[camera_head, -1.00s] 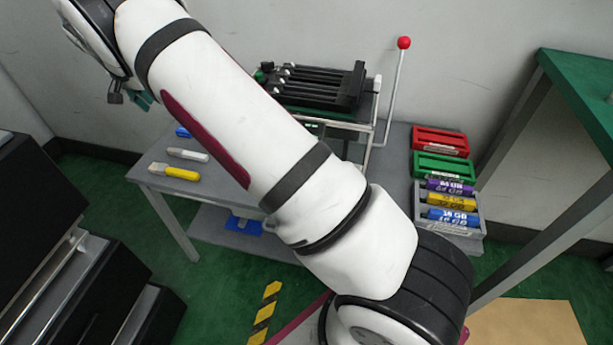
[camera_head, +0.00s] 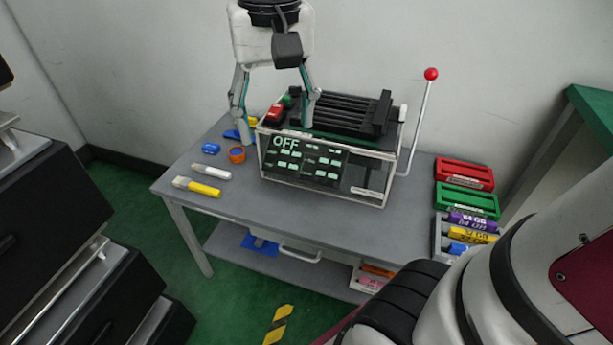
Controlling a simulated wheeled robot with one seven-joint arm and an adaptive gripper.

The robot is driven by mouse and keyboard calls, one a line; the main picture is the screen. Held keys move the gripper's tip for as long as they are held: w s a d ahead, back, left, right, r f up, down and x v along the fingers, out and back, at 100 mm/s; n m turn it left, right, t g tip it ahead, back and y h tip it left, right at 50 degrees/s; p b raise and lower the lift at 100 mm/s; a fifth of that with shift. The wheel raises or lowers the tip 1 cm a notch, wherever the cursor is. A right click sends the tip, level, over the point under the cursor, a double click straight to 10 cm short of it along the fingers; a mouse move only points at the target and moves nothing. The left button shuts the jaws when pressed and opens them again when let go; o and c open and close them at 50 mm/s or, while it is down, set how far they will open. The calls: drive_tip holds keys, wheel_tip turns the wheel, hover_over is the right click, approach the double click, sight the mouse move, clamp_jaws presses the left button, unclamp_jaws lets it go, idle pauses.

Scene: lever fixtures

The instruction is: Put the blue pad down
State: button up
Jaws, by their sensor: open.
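I see several blue things and cannot tell which is the pad. A flat blue piece (camera_head: 262,244) lies on the table's lower shelf. A small blue block (camera_head: 210,148) lies on the tabletop at the left. Another flat blue piece (camera_head: 232,134) is partly hidden by my gripper's left finger. My gripper (camera_head: 277,132) is open, pointing down over the back left of the table. Its left finger is beside that piece, its right finger in front of the machine's left part. No blue thing shows between the fingers; I cannot tell whether either finger touches anything.
A machine (camera_head: 325,170) with an "OFF" panel stands on the table, with a red-knobbed lever (camera_head: 431,74) upright at its right. Red and green trays (camera_head: 464,173) sit right. The front tabletop is clear.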

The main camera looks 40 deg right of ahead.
drive_tip(key=s+f+n, duration=0.1)
drive_tip(key=s+f, duration=0.2)
drive_tip(key=s, duration=0.6)
drive_tip(key=s+f+n, duration=0.2)
drive_tip(key=s+f, duration=0.1)
drive_tip(key=s, duration=0.6)
drive_tip(key=shift+s+a+n, duration=0.15)
drive_tip(key=shift+a+n, duration=0.15)
drive_tip(key=shift+a, duration=0.1)
drive_tip(key=shift+f, duration=0.1)
wheel_tip(320, 180, up, 28)
drive_tip(key=t+p, duration=0.3)
drive_tip(key=p, duration=2.3)
drive_tip(key=shift+d, duration=0.3)
